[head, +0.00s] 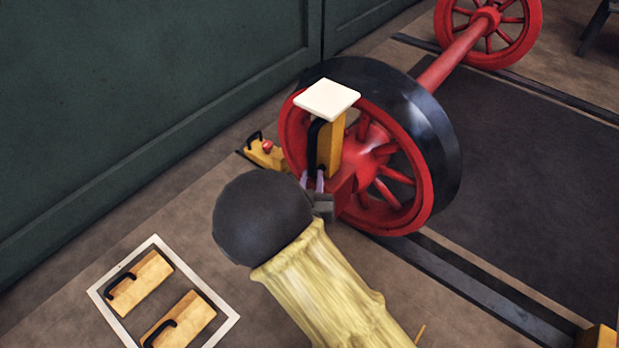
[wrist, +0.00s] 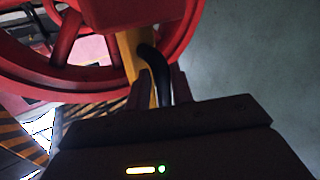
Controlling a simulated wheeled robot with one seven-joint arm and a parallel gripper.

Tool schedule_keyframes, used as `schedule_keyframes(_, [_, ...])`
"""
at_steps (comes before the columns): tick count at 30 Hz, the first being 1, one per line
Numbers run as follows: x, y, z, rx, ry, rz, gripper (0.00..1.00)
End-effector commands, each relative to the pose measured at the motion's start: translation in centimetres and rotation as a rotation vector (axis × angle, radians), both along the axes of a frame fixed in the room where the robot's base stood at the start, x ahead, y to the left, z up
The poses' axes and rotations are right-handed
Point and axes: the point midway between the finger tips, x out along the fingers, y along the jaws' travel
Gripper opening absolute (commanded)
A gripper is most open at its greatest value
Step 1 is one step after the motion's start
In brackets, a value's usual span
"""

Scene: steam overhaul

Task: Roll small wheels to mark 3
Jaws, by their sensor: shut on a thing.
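A red spoked wheel (head: 385,160) with a dark tyre stands on a dark rail (head: 470,282). A red axle (head: 455,55) joins it to a second red wheel (head: 503,30) at the top right. My gripper (head: 314,182) is at the near face of the wheel, shut on the black handle (head: 314,148) of a yellow block (head: 330,150) with a white square plate (head: 327,98) on top. The wrist view shows the handle (wrist: 158,75) between my fingers and the wheel rim (wrist: 60,85) close by. I cannot tell whether the block touches the wheel. No mark number is readable.
Two yellow handled blocks (head: 140,282) lie inside a white floor outline (head: 100,292). A green wall (head: 140,100) runs along the left. Another yellow piece (head: 600,337) shows at bottom right.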

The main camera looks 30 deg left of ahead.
Motion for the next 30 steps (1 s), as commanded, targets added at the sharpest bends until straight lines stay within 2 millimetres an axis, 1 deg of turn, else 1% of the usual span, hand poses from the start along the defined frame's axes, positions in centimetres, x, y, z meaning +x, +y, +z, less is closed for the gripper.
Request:
schedule_keyframes(1, [0.2,-0.3,-0.2,-0.003,0.004,-0.007,0.0])
schedule_keyframes(30, [0.3,-3.0,-0.2,-0.004,0.003,-0.015,0.0])
